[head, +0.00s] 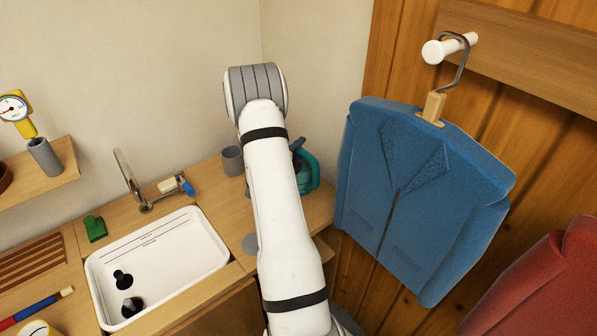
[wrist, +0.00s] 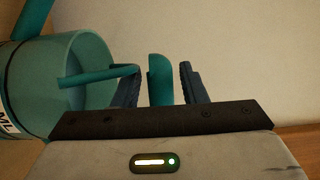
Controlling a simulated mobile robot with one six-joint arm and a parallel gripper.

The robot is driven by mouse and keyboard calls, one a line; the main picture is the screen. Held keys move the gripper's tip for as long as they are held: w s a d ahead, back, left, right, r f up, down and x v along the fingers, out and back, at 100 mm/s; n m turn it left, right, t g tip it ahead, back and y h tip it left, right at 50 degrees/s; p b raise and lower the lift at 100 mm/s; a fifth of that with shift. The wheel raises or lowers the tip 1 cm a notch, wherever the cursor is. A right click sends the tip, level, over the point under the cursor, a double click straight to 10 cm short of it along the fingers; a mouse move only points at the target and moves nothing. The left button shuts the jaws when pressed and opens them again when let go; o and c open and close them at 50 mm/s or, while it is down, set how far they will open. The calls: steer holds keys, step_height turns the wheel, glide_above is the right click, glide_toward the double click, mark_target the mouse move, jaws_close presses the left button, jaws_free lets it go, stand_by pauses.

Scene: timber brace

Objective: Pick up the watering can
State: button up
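The teal watering can (head: 309,170) stands at the back right of the counter in the head view, partly hidden behind my arm. In the wrist view its round body (wrist: 75,75) fills the left side, with a pale label at the edge. A vertical part of its teal handle (wrist: 160,80) stands between the two dark fingers of my gripper (wrist: 158,82). Small gaps show beside the handle, so my gripper looks open around it. My gripper is hidden behind my arm in the head view.
A grey cup (head: 232,160) stands left of the can. A white sink (head: 190,250) with a tap (head: 130,180) lies further left. A blue jacket (head: 420,200) hangs on the wooden wall close to the right of the can.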

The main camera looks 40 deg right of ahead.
jaws_close()
stand_by(1.1)
